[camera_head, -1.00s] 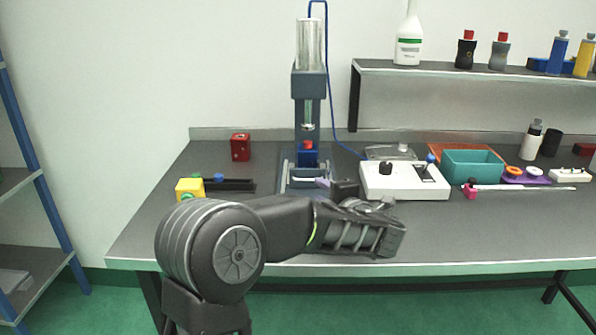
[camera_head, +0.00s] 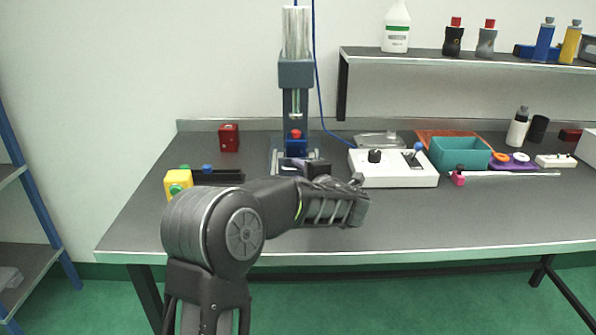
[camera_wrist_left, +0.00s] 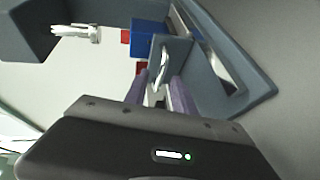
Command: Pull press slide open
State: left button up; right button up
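The press (camera_head: 295,85) stands upright at the back of the bench, with a clear cylinder on top. At its foot is a blue block (camera_head: 296,147) with a red top, on a grey base (camera_head: 276,160). My left gripper (camera_head: 291,163) is at the front of this base, partly hidden by its own black body. In the left wrist view its two purple-grey fingers (camera_wrist_left: 161,92) are apart. A curved metal handle (camera_wrist_left: 160,58) shows between and just beyond their tips; contact cannot be told. The blue block (camera_wrist_left: 148,34) lies behind the handle. My right gripper is not in view.
A yellow block (camera_head: 178,180) and a red block (camera_head: 229,138) stand left of the press. A white control box (camera_head: 393,172) is close on the right, with a teal bin (camera_head: 459,154) beyond it. The front of the bench is mostly clear.

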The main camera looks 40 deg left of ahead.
pick_arm(q)
jog(key=shift+w+a+f, duration=0.1)
jog(key=shift+w+a, duration=0.15)
jog(key=shift+a, duration=0.2)
grip_shut()
dwell(1.1)
